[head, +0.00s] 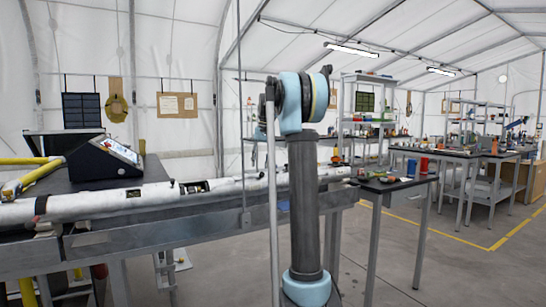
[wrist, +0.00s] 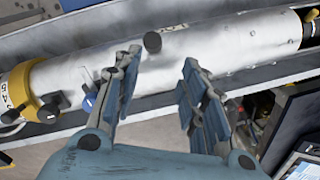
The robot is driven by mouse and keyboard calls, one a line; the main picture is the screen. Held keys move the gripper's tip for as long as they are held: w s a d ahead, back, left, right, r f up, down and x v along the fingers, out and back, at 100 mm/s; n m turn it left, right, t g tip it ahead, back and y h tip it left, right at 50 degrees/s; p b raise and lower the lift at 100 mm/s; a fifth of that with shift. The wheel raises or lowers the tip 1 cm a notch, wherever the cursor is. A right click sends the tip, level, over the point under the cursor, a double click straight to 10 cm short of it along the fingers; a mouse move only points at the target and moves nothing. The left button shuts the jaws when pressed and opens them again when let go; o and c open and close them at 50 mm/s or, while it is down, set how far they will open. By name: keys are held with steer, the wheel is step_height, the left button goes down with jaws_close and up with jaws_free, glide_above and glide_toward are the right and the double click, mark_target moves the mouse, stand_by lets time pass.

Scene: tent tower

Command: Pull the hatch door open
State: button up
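A long white tube (head: 100,203) lies across the bench in the head view. It has a dark opening (head: 195,187) in its side with small dark fittings near it. In the wrist view the white tube (wrist: 215,52) runs across the upper part, with a round black knob (wrist: 152,42) on its surface. I cannot make out a clear hatch door outline. My gripper (wrist: 160,62) is open and empty, its two fingers spread wide. The knob shows between and just beyond the fingertips; I see no contact. The gripper is not clearly seen in the head view.
A yellow collar (wrist: 32,90) with black knobs sits at the tube's left in the wrist view. A blue lever (wrist: 90,101) is beside the left finger. A tilted screen (head: 117,151) stands behind the tube. A small side table (head: 400,183) holds loose items.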

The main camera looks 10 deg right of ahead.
mark_target(263, 173)
steer(key=shift+s+d+f+t+y, duration=0.15)
steer(key=shift+s+f+t+y, duration=0.05)
steer(key=shift+s+f+t, duration=0.35)
steer(key=shift+s+d+f+t+y, duration=0.2)
steer(key=shift+s+f+t, duration=0.2)
steer(key=shift+f+t, duration=0.15)
steer(key=shift+s+d+f+t+y, duration=0.15)
steer(key=shift+s+f+t, duration=0.15)
steer(key=shift+f+t, duration=0.25)
steer(key=shift+s+f+t+y, duration=0.15)
steer(key=shift+s+f+t, duration=0.1)
steer(key=shift+f+t, duration=0.25)
steer(key=v, duration=1.8)
steer(key=s+a+f, duration=0.2)
steer(key=s+f, duration=0.4)
steer(key=shift+s+a+n, duration=0.15)
steer(key=shift+s+n, duration=0.15)
steer(key=shift+f+g, duration=0.1)
steer(key=shift+g, duration=0.15)
